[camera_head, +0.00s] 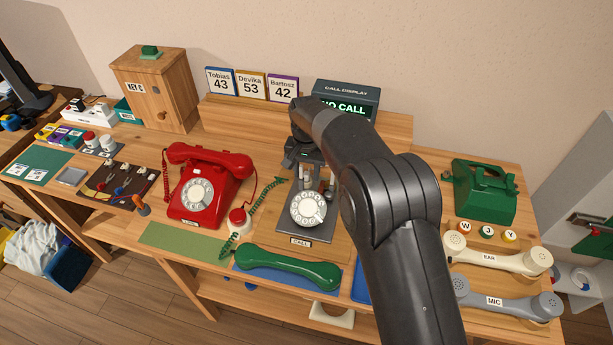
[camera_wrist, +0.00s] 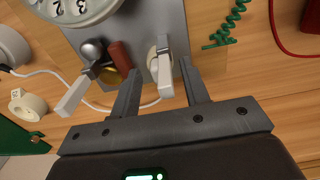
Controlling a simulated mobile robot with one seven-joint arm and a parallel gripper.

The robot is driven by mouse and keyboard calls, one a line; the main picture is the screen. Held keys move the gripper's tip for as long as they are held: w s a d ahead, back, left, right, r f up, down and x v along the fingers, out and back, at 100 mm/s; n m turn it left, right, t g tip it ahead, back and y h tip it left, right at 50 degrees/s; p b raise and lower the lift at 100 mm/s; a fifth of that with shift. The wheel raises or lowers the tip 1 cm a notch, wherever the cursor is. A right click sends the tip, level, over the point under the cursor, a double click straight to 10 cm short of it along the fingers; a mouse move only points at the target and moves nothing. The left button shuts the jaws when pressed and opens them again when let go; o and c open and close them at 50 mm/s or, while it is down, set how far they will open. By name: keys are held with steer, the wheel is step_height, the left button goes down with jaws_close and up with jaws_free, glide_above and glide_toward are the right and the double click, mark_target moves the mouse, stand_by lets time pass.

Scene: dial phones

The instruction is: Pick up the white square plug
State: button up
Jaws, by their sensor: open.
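My gripper (camera_wrist: 160,90) is open, its two fingers apart over the grey base of the call dial unit (camera_wrist: 150,22). Between the fingers is a pale, block-ended piece (camera_wrist: 165,78) with a grey clip; whether the fingers touch it is unclear. A second white, square-edged piece (camera_wrist: 74,96) lies outside the left finger, beside a silver ball. I cannot tell for sure which is the white square plug. A red-brown peg (camera_wrist: 120,56) stands between them. In the head view my gripper (camera_head: 315,176) is behind the dial (camera_head: 308,209), and the pieces are too small to make out.
A red telephone (camera_head: 203,187) stands left of the dial unit. A green handset (camera_head: 287,267) lies in front. A green coiled cord (camera_wrist: 226,28) and a white cable (camera_wrist: 40,72) run close to my gripper. The call display (camera_head: 346,99) is behind.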

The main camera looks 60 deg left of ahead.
jaws_close()
stand_by(0.3)
steer(key=shift+r, duration=0.1)
